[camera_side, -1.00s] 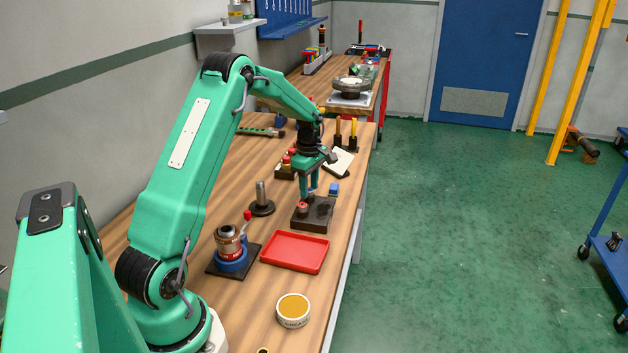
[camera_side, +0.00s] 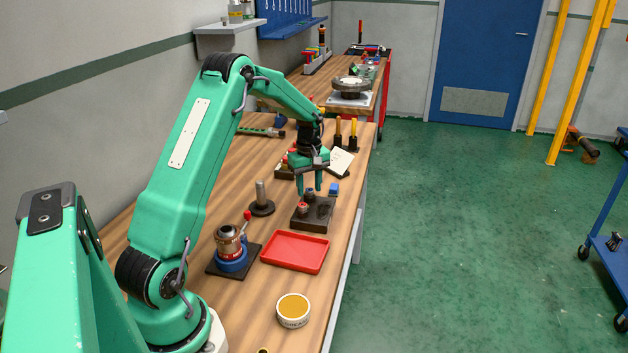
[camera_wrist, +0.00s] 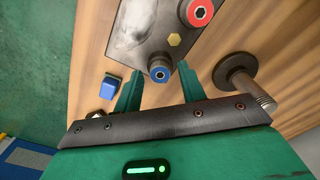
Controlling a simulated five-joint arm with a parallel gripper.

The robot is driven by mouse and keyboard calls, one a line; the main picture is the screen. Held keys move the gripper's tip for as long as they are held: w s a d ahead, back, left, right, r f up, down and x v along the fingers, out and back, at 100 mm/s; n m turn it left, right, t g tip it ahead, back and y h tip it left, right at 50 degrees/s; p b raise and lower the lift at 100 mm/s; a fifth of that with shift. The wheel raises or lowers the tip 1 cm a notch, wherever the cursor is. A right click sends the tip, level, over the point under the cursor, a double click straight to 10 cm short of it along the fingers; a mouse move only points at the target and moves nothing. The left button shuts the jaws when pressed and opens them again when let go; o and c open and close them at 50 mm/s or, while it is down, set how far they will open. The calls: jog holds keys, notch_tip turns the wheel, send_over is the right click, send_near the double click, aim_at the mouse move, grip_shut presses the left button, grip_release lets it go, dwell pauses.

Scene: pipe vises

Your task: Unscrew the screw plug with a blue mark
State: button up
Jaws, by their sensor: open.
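The screw plug with a blue mark (camera_wrist: 159,71) has a blue ring around a dark hollow centre. It sits in a dark metal block (camera_side: 313,221), near one edge of it. A red-ringed plug (camera_wrist: 199,11) sits in the same block and also shows in the side view (camera_side: 303,208). My gripper (camera_side: 309,190) points down above the block, fingers apart. In the wrist view the blue-marked plug appears between the fingertips (camera_wrist: 159,70); no contact shows, and I cannot tell the exact height gap.
A yellow hex head (camera_wrist: 174,40) shows on the block. A small blue block (camera_side: 333,189) lies close behind. A post on a round base (camera_side: 262,205) stands left. A red tray (camera_side: 294,252), a blue-based vise (camera_side: 231,258) and a grease tin (camera_side: 293,310) are in front.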

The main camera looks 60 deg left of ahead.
jog(key=m, duration=0.4)
jog(key=shift+m, duration=2.2)
grip_shut()
